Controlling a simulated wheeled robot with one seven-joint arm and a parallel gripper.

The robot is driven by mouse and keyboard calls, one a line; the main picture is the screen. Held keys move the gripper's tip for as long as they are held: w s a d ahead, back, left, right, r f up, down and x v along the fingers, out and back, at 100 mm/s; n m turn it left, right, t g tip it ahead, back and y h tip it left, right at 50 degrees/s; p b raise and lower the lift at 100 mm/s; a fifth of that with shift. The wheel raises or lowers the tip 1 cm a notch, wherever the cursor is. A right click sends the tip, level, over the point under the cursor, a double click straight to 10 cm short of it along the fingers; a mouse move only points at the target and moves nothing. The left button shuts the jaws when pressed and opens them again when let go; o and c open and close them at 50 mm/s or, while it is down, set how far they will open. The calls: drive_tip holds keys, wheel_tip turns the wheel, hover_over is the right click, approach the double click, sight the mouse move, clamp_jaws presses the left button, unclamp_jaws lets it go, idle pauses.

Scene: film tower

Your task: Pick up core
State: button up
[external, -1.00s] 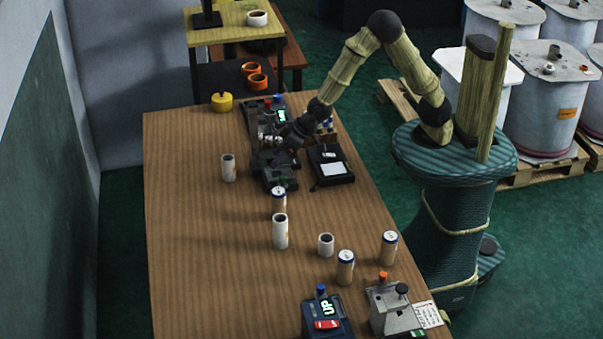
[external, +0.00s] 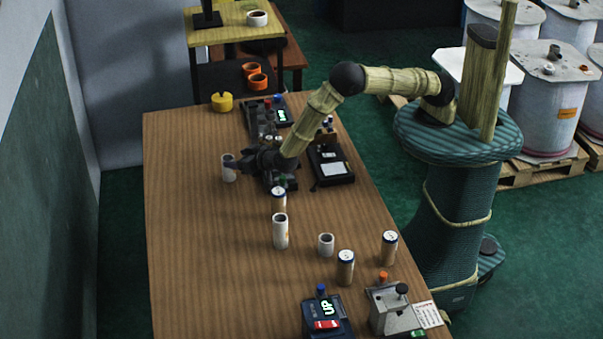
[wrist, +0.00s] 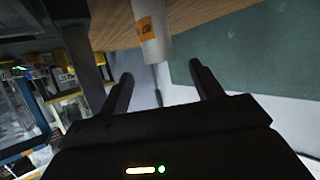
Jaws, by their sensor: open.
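A pale upright core (external: 229,168), a small hollow cylinder, stands on the left side of the wooden table in the external view. My gripper (external: 240,165) is low over the table just to its right, pointing left at it. In the wrist view, the core (wrist: 152,32) shows an orange label and lies ahead of and between the two fingers of my gripper (wrist: 162,82), which are spread apart and empty. Other similar cores, a tall one (external: 280,231) and a short one (external: 326,244), stand nearer the camera.
Several cans stand on the table, one (external: 345,268) near the front. A dark scale-like device (external: 331,166) lies right of my arm. A blue device (external: 327,316) and a grey device (external: 394,310) stand at the front edge. The table's left front area is clear.

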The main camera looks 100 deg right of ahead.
sight(224, 158)
drive_tip(key=shift+w+d+f, duration=0.25)
drive_tip(key=shift+w+d, duration=0.15)
drive_tip(key=p+x, duration=0.1)
drive_tip(key=x, duration=0.5)
drive_tip(key=shift+w+d+f, duration=0.1)
drive_tip(key=shift+c, duration=0.3)
drive_tip(key=c, duration=1)
